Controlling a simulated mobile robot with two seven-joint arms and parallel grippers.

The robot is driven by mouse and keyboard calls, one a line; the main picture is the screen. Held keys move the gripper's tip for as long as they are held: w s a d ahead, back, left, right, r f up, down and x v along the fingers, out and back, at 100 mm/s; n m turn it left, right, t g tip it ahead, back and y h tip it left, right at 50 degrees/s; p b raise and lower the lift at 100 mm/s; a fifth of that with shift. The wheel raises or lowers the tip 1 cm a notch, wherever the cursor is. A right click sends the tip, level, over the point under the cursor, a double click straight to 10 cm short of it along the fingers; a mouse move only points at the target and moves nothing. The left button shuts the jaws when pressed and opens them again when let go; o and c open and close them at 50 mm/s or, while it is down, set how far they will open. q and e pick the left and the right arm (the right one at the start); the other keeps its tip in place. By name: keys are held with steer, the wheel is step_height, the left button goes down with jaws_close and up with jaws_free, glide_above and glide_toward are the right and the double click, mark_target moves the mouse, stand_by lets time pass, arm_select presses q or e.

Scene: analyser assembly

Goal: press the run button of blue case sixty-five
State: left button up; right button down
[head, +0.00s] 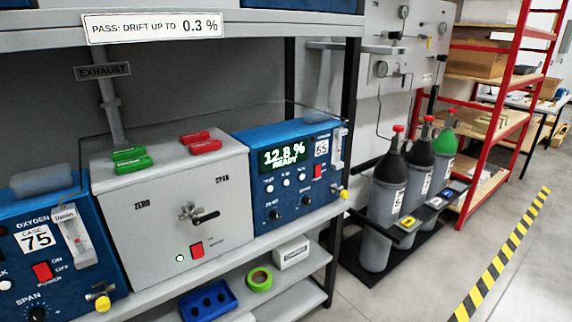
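The blue case (262,222) stands at the right end of the shelf. Its small white label (321,147) appears to read 65. Its lit display (284,155) reads 12.8 % READY. Below the display is a row of small white round buttons (286,183); their lettering is too small to tell which is run. A red switch (318,171), two dark knobs and a flow tube (338,148) are also on its front. Neither of my grippers is in view.
A grey box (160,225) with a valve handle stands left of it. Another blue case (75,285), labelled 75, is at far left. An upper shelf (250,30) with a PASS: DRIFT UP TO 0.3 % sign overhangs. Gas cylinders (380,225) stand to the right.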

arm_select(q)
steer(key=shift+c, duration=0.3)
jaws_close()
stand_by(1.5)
